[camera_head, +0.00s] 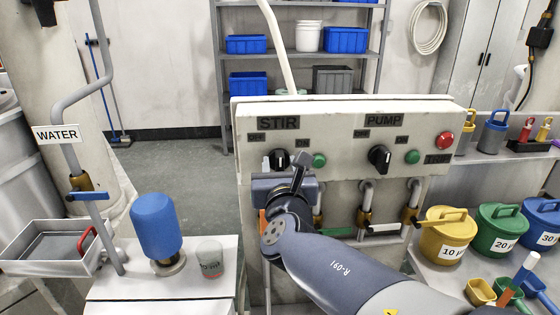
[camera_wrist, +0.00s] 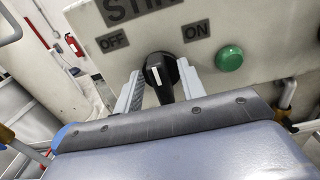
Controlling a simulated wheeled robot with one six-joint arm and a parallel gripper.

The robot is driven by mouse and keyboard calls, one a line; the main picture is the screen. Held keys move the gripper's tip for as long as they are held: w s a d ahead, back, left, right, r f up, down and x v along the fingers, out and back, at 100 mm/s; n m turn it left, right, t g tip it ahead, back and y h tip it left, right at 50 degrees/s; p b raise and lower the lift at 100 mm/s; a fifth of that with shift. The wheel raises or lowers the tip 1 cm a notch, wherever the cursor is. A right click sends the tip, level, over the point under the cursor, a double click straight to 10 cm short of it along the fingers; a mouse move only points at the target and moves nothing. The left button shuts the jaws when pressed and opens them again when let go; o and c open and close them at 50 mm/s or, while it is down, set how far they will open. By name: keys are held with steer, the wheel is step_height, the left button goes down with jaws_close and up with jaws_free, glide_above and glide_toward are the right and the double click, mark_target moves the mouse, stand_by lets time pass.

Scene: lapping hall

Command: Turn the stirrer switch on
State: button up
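The stirrer switch is a black rotary knob (camera_wrist: 160,72) with a white mark, below the STIR label on a beige panel. In the wrist view it sits between the OFF label (camera_wrist: 113,39) at left and the ON label (camera_wrist: 196,30) at right. Its white mark leans slightly to the OFF side. My gripper (camera_wrist: 161,84) is open, with one finger on each side of the knob and a gap visible on both sides. In the head view the knob (camera_head: 279,159) is partly hidden by my gripper (camera_head: 287,172).
A green button (camera_wrist: 229,58) sits just right of the switch. The PUMP knob (camera_head: 379,157) and a red button (camera_head: 445,140) are farther right. Valves with handles (camera_head: 366,205) hang below the panel. A blue bottle (camera_head: 156,226) and a beaker (camera_head: 210,259) stand at left.

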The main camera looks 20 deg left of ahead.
steer(key=shift+w+a, duration=0.25)
steer(key=shift+w, duration=0.25)
steer(key=shift+c, duration=0.6)
jaws_close()
